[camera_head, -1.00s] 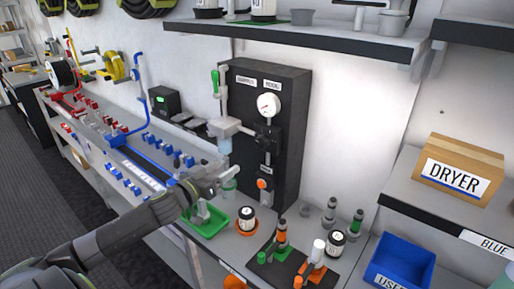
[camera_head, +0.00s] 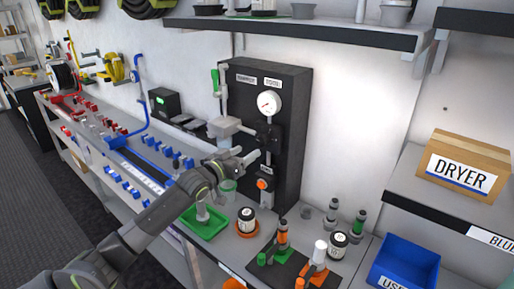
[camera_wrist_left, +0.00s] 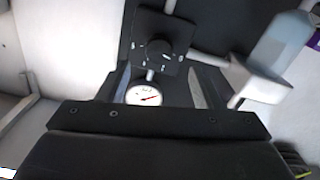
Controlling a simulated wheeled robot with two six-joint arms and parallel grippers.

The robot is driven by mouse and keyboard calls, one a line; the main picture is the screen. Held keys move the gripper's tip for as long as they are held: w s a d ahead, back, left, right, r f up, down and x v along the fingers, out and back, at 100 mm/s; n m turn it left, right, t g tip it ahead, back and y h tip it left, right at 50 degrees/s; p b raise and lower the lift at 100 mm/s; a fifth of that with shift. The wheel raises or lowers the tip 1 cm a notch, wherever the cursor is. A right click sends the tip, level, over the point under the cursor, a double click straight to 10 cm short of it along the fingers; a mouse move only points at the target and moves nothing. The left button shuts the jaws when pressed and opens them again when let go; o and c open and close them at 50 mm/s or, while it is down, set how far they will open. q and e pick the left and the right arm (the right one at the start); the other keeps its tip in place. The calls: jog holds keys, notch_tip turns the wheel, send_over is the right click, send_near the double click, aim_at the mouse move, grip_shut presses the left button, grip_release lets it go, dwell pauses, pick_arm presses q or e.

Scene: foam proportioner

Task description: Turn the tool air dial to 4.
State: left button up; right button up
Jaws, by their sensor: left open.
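The black tool air dial (camera_head: 267,135) is on the dark upright panel, just below the round white gauge (camera_head: 269,103) with a red needle. In the left wrist view the dial (camera_wrist_left: 155,50) is a round knob on a square black plate with white marks; its exact setting is too small to read. The gauge (camera_wrist_left: 143,95) shows closer to my gripper body. My left gripper (camera_head: 258,160) is open and empty, in front of the panel and slightly below the dial. In the wrist view its two fingers (camera_wrist_left: 158,72) are apart, pointing toward the dial plate, with nothing visibly held.
The dark panel (camera_head: 293,125) also carries an orange round part (camera_head: 262,184) low down. A grey valve block with a clear cup (camera_head: 225,128) stands at its left. A green tray (camera_head: 203,222), jars and bottles crowd the bench below. A blue bin (camera_head: 402,262) is at the right.

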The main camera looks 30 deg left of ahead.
aim_at(261, 143)
pick_arm(q)
jog(key=w, duration=0.6)
jog(key=shift+w+d, duration=0.25)
jog(key=shift+w, duration=0.05)
